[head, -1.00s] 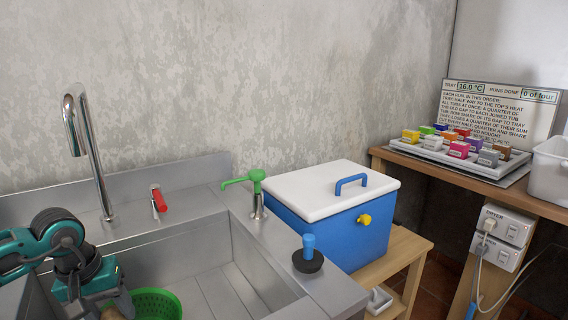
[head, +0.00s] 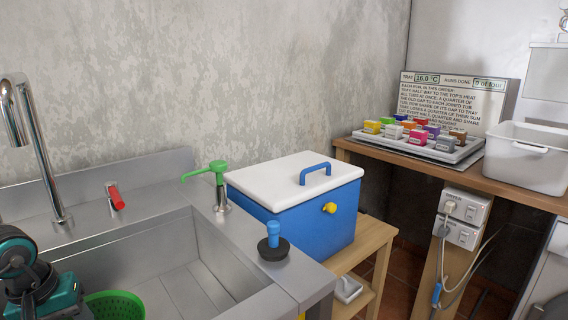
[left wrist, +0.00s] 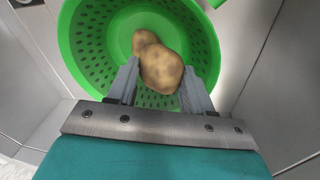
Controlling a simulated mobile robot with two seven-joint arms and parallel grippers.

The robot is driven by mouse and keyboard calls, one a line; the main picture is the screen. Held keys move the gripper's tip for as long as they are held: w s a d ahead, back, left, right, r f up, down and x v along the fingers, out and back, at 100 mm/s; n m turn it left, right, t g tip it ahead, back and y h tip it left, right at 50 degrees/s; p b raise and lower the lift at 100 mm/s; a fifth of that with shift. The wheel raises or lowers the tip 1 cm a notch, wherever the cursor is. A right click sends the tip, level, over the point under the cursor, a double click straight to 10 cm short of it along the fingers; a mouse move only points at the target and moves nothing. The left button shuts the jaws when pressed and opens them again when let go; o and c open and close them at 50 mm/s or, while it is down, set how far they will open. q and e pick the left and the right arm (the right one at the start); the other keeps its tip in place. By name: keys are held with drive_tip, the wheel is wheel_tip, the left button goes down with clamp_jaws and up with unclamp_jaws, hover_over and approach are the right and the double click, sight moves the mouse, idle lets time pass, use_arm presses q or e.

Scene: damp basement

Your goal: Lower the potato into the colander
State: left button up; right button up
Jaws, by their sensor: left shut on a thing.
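The green colander (head: 114,305) sits in the steel sink, cut off by the bottom edge of the head view. In the left wrist view the perforated colander (left wrist: 92,45) opens below my gripper. The brown, lumpy potato (left wrist: 162,70) is between the fingers of my left gripper (left wrist: 160,88), which is shut on it. The potato shows against the colander's inside; I cannot tell whether it touches the bottom. A smaller brown lump behind it may be part of the same potato. In the head view only my left arm shows, at the lower left. My right gripper is not in view.
A tall tap (head: 38,150), a red lever (head: 115,196) and a green pump (head: 215,180) stand around the sink (head: 150,240). A black-and-blue plunger (head: 275,243) stands on its right rim. A blue cool box (head: 310,210) is beyond, with a tray of coloured blocks (head: 440,150) farther right.

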use_arm(q)
drive_tip(key=shift+f+b, duration=0.7)
drive_tip(key=shift+f, duration=0.15)
idle(0.6)
drive_tip(key=o, duration=1.1)
drive_tip(key=shift+o, duration=0.2)
